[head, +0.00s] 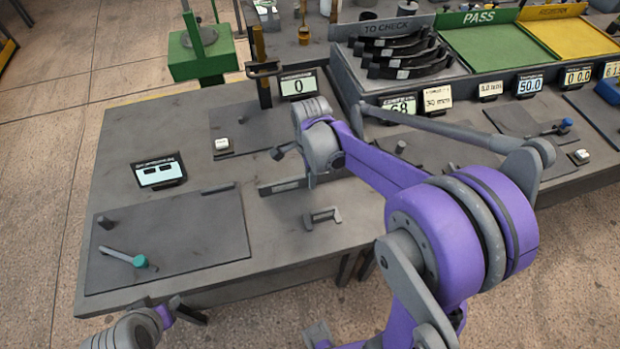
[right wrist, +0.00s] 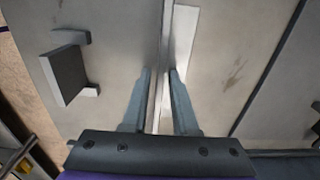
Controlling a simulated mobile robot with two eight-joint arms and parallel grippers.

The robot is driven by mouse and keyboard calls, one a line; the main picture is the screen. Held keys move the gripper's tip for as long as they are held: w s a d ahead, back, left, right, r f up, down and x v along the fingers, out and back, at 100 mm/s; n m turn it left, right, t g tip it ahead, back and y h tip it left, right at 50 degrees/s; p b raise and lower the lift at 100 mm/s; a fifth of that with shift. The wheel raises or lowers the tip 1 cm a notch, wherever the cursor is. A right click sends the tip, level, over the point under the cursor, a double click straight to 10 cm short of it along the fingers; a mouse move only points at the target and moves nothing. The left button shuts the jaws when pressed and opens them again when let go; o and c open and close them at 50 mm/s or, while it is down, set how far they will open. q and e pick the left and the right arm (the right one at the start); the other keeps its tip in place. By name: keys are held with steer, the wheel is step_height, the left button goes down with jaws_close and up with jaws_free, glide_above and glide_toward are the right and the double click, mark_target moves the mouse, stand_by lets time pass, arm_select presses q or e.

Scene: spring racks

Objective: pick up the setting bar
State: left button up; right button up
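The setting bar appears to be the long, thin grey bar with a pale label (head: 285,187), standing on edge near the front of the left bench; part of it is hidden behind my right gripper (head: 312,178). In the right wrist view the bar (right wrist: 161,60) runs lengthwise between the two fingers of my right gripper (right wrist: 160,75). The fingers are parted, one on each side, with a narrow gap visible. My left gripper (head: 178,310) is low at the bench's front edge, away from the bar; its fingers are unclear.
A small grey U-shaped block (head: 322,217) lies just in front of the bar; it also shows in the right wrist view (right wrist: 68,72). A dark plate (head: 180,235) with a teal-ended lever is at left. A display reading 0 (head: 298,85) stands behind. Black curved parts (head: 400,55) fill the TO CHECK tray.

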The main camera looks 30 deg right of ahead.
jaws_close()
stand_by(1.1)
